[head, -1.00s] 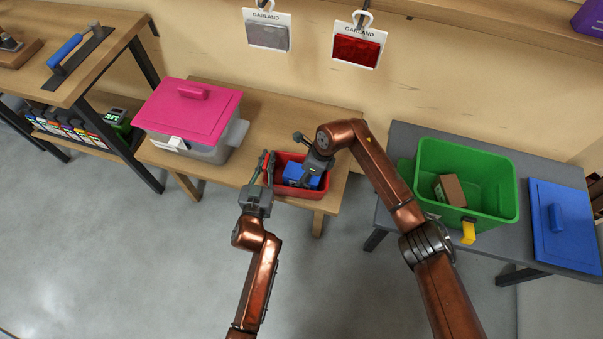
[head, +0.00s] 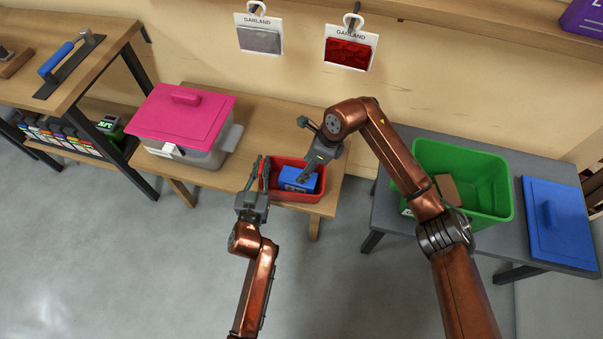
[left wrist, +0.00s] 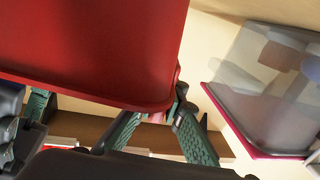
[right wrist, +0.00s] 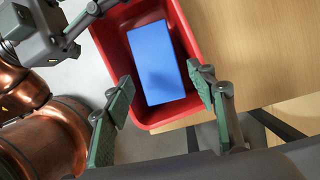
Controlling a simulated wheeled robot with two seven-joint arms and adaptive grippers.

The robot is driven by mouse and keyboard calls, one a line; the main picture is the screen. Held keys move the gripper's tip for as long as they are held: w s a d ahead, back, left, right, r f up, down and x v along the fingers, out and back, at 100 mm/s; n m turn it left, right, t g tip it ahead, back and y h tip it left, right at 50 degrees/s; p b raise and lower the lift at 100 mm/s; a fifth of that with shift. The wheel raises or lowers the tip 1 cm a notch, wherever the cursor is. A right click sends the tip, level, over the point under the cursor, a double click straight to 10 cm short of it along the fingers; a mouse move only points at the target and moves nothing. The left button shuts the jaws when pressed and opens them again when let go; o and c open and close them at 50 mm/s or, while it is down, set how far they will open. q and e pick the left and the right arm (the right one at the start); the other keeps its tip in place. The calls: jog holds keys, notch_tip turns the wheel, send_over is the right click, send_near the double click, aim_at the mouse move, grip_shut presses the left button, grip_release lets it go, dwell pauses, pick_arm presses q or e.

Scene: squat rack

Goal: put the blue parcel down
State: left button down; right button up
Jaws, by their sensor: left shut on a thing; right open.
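The blue parcel (head: 298,179) lies inside the red bin (head: 318,193) on the wooden table. In the right wrist view the parcel (right wrist: 158,62) rests within the walls of the red bin (right wrist: 192,40). My right gripper (head: 306,152) is open and empty, above the parcel and apart from it; its spread fingers show in the right wrist view (right wrist: 160,108). My left gripper (head: 260,178) is shut on the left rim of the red bin. In the left wrist view the bin's red wall (left wrist: 95,45) fills the upper left, close to the fingers (left wrist: 160,135).
A grey box with a pink lid (head: 182,115) stands left of the bin. A green bin (head: 480,175) holding a brown box (head: 448,188) stands on the grey table at right, beside a blue lid (head: 560,225). Hanging garland packs (head: 350,50) are on the wall behind.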

pick_arm(q)
jog(key=shift+w+r, duration=0.1)
jog(key=shift+r, duration=0.05)
pick_arm(e)
jog(key=shift+v, duration=1.8)
jog(key=shift+w+d+f, duration=0.1)
jog(key=shift+w, duration=0.05)
pick_arm(q)
jog(key=c, duration=2.4)
grip_release()
pick_arm(e)
jog(key=shift+f, duration=0.1)
pick_arm(q)
jog(key=o, duration=0.4)
jog(key=shift+f, duration=0.45)
pick_arm(e)
jog(key=shift+d+f, duration=0.15)
jog(key=shift+d, duration=0.1)
pick_arm(q)
jog(key=shift+o, duration=0.3)
jog(key=o, duration=0.3)
jog(key=shift+o, duration=0.5)
jog(key=shift+o, duration=0.2)
jog(key=shift+r, duration=0.15)
pick_arm(e)
jog(key=shift+a, duration=0.1)
